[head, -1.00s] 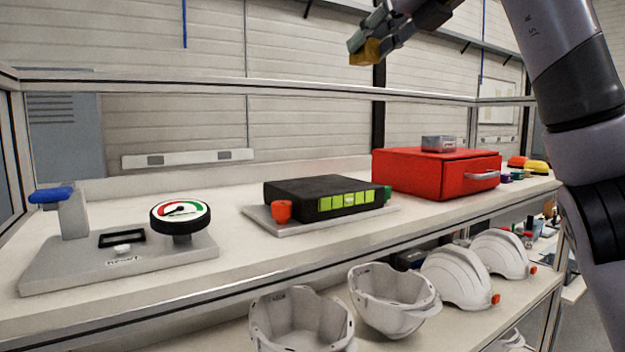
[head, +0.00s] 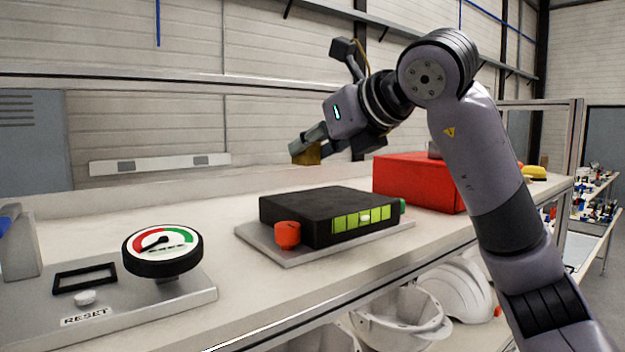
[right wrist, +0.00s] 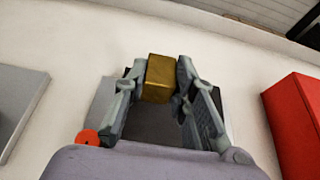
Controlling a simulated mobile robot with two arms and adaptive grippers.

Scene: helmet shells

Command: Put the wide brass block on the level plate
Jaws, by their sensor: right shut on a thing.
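The brass block (head: 307,156) is held between the fingertips of my right gripper (head: 312,147), up in the air above the back part of the black level plate (head: 315,202). In the right wrist view the block (right wrist: 160,77) sits between both fingers (right wrist: 160,84), with the bench surface behind it. The level plate is a black slab with a green vial strip on its front and stands on a grey base (head: 290,257). Its top is bare in the head view. My left gripper is not in view.
A round dial (head: 163,248) and a reset button (head: 85,297) stand on a panel at the left. An orange knob (head: 288,235) is at the plate's front left corner. A red case (head: 410,180) stands to the right, partly behind my arm. White helmet shells (head: 405,315) lie on the shelf below.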

